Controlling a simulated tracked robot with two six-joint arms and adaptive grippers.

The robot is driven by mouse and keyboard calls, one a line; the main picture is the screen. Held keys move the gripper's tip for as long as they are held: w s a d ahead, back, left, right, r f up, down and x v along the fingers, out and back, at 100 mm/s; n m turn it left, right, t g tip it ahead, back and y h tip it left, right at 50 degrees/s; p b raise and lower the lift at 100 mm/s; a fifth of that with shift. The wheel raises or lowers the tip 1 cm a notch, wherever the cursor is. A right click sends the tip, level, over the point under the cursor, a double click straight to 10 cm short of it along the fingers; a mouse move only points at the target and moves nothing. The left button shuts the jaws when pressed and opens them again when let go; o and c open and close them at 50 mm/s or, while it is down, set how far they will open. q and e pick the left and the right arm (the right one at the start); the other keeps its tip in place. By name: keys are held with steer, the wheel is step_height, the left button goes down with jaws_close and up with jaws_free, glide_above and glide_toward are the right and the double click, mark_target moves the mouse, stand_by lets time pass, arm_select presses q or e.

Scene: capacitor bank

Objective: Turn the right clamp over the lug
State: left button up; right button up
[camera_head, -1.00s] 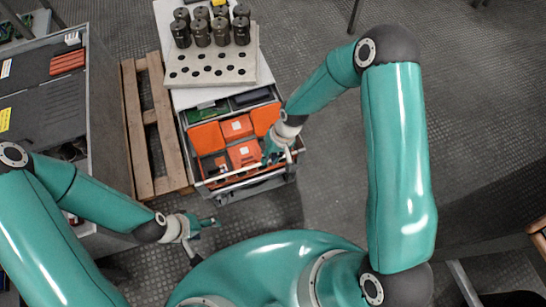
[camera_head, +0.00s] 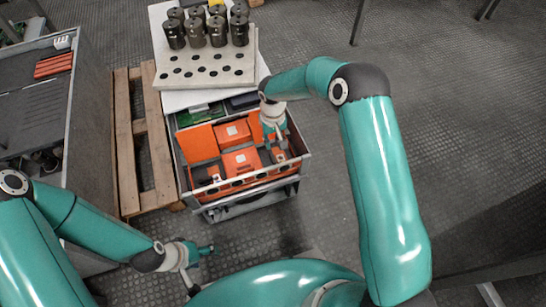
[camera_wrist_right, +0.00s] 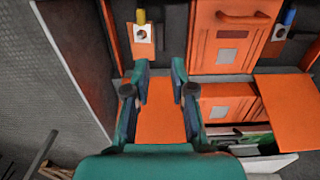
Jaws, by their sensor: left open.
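My right gripper (camera_head: 275,143) points down over the right side of an open drawer holding orange units. In the right wrist view its two fingers (camera_wrist_right: 158,92) stand apart, with an orange panel (camera_wrist_right: 162,112) visible between and beyond them; nothing is visibly gripped. Beyond the fingertips, a white plate with a dark hole (camera_wrist_right: 142,34) has a small yellow-topped piece (camera_wrist_right: 141,16) on it. A similar plate (camera_wrist_right: 279,33) with a blue-topped piece (camera_wrist_right: 289,17) lies further right. I cannot tell which part is the clamp or the lug. My left gripper (camera_head: 207,249) is open and empty above the floor.
The drawer's front wall (camera_head: 245,200) faces me. A holed pale board (camera_head: 207,70) with several dark cylinders (camera_head: 208,28) is behind it. A wooden pallet (camera_head: 145,150) and grey bench (camera_head: 35,110) stand left. The floor right of the cart is open.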

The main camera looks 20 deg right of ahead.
mark_target(273, 157)
step_height(273, 157, down, 10)
steer(key=shift+r+b, duration=0.25)
steer(key=shift+b, duration=0.7)
steer(key=shift+c, duration=0.2)
jaws_close()
